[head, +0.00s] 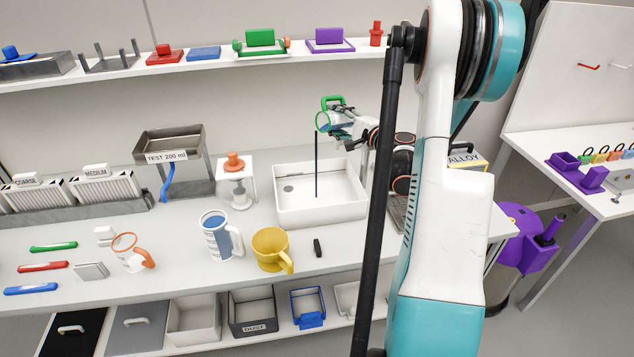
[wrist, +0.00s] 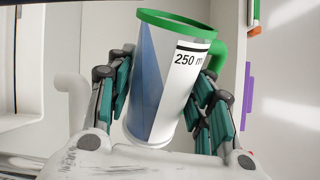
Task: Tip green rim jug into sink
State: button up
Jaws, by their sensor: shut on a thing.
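The jug with the green rim and green handle (head: 324,121) is in the air above the white sink (head: 292,212), tilted with its mouth to the left in the head view. A thin dark line (head: 316,165), which looks like a poured stream, runs straight down from its rim into the sink basin. My gripper (head: 345,122) is shut on the jug's body from the right. In the wrist view the jug (wrist: 165,90) sits between both fingers of my gripper (wrist: 165,95). It shows a blue panel and a partly hidden "250 m" mark. The jug's inside is hidden.
A white dispenser with an orange knob (head: 235,180) stands left of the sink. A yellow mug (head: 268,248), a white-and-blue jug (head: 213,235) and a small black item (head: 317,247) stand in front. A shelf (head: 200,70) runs behind. My arm hides the counter's right part.

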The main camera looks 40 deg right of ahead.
jog(key=shift+a+r, duration=0.1)
jog(key=shift+a, duration=0.1)
jog(key=shift+a+f+n+b, duration=0.2)
jog(key=shift+n+b, duration=0.15)
jog(key=shift+n, duration=0.3)
jog(key=shift+a+f+n+b, duration=0.15)
jog(key=shift+n+b, duration=0.15)
jog(key=shift+n, duration=0.35)
dwell(0.7)
